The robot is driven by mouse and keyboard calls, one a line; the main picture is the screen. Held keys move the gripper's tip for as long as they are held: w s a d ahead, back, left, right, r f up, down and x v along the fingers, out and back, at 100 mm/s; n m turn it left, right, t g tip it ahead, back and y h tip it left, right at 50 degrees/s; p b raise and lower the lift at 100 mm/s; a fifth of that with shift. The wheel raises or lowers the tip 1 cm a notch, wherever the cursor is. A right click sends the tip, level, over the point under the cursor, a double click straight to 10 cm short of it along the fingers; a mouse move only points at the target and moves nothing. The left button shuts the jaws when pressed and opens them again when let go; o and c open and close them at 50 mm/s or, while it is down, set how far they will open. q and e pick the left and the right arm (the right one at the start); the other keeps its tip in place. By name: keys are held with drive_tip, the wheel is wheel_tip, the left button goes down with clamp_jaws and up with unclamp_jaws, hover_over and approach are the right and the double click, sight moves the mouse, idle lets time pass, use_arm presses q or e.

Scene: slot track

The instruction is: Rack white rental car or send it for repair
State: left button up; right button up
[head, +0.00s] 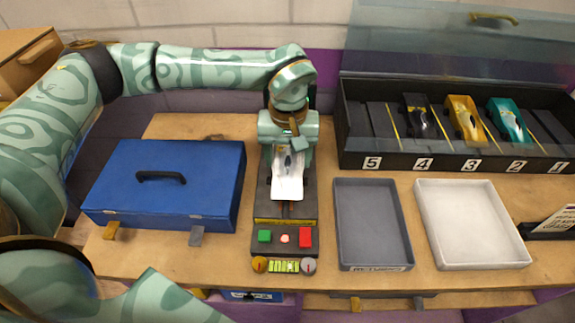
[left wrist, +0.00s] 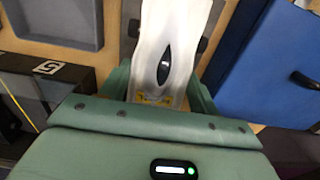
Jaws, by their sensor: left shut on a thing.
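The white car (head: 288,180) is at the upper part of the dark test stand (head: 285,228), under my left gripper (head: 288,150). My left gripper is shut on the white car. In the left wrist view the white car (left wrist: 165,50) sits between the green fingers, its dark oval cockpit showing. Whether the car touches the stand is hard to tell. The black rack (head: 450,160) has numbered slots; a black car (head: 418,117), a yellow car (head: 464,118) and a teal car (head: 508,120) stand in it. My right gripper is not in view.
A blue case (head: 165,185) stands left of the stand. A grey tray (head: 372,222) and a white tray (head: 470,222) lie right of it. The stand carries a green button (head: 264,236), a red button (head: 306,237) and a small gauge (head: 284,266). The rack's clear lid (head: 460,45) is raised.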

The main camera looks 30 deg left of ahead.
sight(287, 161)
use_arm(q)
drive_tip(key=shift+w+a+f, duration=0.25)
drive_tip(key=shift+w+f, duration=0.2)
drive_tip(key=shift+f, duration=0.2)
drive_tip(key=shift+w+a+f+b, duration=0.1)
drive_tip(key=shift+a+f+b, duration=0.05)
drive_tip(key=shift+f, duration=0.4)
drive_tip(key=shift+w+a+f+b, duration=0.1)
drive_tip(key=shift+f+b, duration=0.05)
drive_tip(key=shift+f, duration=0.35)
drive_tip(key=shift+f+p, duration=0.35)
drive_tip(key=shift+f, duration=0.05)
drive_tip(key=shift+w+f, duration=0.1)
drive_tip(key=shift+f, duration=0.1)
drive_tip(key=shift+f, duration=0.1)
drive_tip(key=shift+f, duration=0.15)
drive_tip(key=o, duration=1.2)
drive_tip(key=shift+c, duration=0.2)
